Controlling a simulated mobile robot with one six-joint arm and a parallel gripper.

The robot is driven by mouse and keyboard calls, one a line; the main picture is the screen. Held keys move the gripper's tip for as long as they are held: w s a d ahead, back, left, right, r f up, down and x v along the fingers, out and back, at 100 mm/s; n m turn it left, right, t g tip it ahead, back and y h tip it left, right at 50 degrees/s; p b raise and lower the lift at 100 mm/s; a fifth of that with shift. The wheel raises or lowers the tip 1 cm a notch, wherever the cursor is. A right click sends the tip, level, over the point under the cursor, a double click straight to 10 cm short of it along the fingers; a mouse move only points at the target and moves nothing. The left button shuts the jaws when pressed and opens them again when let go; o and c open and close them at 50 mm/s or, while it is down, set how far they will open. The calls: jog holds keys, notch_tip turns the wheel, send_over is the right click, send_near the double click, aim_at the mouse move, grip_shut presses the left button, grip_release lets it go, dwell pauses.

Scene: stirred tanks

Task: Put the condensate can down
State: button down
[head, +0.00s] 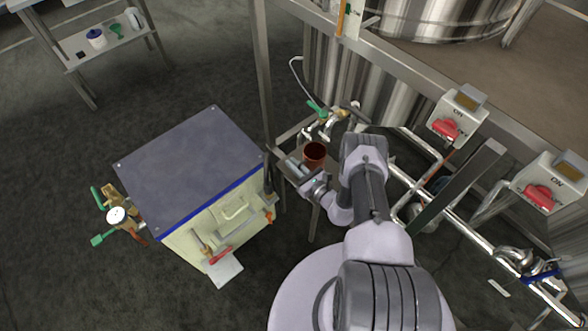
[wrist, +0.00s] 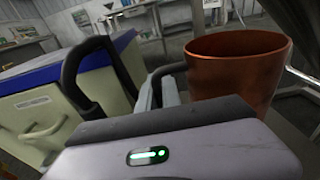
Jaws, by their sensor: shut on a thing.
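The condensate can (head: 315,153) is a copper-brown, open-topped can. In the head view it stands out just beyond the end of my arm, near a small metal stand by the tank frame. In the wrist view the can (wrist: 236,68) looks roughly upright, and its lower part is hidden behind my gripper body. My gripper (head: 298,170) is shut on the can, seemingly at its dark handle, though the fingertips are mostly hidden. I cannot tell whether the can's base touches the stand (head: 318,188).
A cream cabinet with a dark blue lid (head: 190,165) stands to the left, with valves on its side. Green-handled valve pipework (head: 318,112) lies just behind the can. Switch boxes (head: 458,117) are on the right rail. A shelf (head: 110,45) is at the far left.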

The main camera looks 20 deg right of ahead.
jog(key=shift+f, duration=0.4)
jog(key=c, duration=1.5)
grip_release()
jog(key=shift+c, duration=0.2)
